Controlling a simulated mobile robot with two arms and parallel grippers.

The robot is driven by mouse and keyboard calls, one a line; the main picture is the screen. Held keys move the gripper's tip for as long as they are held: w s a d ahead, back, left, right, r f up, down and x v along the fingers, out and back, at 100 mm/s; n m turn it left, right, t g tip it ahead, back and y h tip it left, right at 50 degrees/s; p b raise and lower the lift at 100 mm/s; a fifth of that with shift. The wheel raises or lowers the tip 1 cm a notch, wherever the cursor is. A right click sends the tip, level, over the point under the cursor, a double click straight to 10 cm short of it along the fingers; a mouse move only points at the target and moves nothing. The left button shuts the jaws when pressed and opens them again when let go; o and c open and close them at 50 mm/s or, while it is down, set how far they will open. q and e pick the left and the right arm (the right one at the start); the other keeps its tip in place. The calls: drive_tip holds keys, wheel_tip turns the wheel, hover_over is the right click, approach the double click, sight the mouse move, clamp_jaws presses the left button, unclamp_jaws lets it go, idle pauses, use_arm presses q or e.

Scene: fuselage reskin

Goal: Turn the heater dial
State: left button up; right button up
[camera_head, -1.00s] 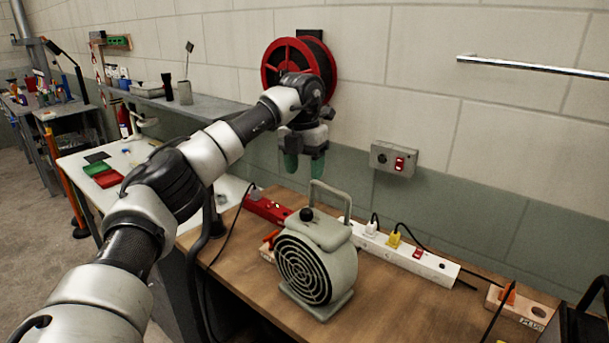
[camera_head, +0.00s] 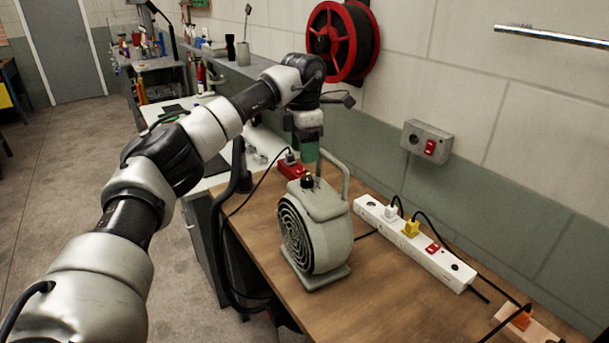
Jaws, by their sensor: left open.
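The heater (camera_head: 327,240) is a grey-green unit with a round dark grille and a carry handle. It stands upright on the wooden bench. Its small black dial (camera_head: 307,181) sits on top, at the front. My left gripper (camera_head: 307,157) points down with green fingertips just above and behind the dial in the picture. It is open and holds nothing that I can see. The picture does not settle whether the fingertips touch the dial. My right gripper is out of view.
The heater's handle (camera_head: 346,174) rises close to the right of my gripper. A white power strip (camera_head: 430,258) with plugs lies along the wall. A red-switched wall box (camera_head: 427,141) and a red cable reel (camera_head: 328,42) are on the wall. The bench front (camera_head: 370,300) is clear.

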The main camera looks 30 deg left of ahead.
sight(307, 177)
use_arm(q)
wheel_tip(307, 177, down, 3)
drive_tip(key=shift+d+f+p, duration=0.15)
drive_tip(key=shift+f+p, duration=0.05)
drive_tip(key=shift+p, duration=0.1)
drive_tip(key=f, duration=0.3)
drive_tip(key=shift+d+f+p, duration=0.1)
drive_tip(key=shift+d+p, duration=0.2)
drive_tip(key=shift+d, duration=0.05)
drive_tip(key=shift+a+f, duration=0.15)
drive_tip(key=shift+f, duration=0.2)
drive_tip(key=c, duration=0.9)
drive_tip(key=shift+n+p, duration=0.3)
drive_tip(key=shift+n, duration=0.6)
drive_tip(key=n, duration=0.3)
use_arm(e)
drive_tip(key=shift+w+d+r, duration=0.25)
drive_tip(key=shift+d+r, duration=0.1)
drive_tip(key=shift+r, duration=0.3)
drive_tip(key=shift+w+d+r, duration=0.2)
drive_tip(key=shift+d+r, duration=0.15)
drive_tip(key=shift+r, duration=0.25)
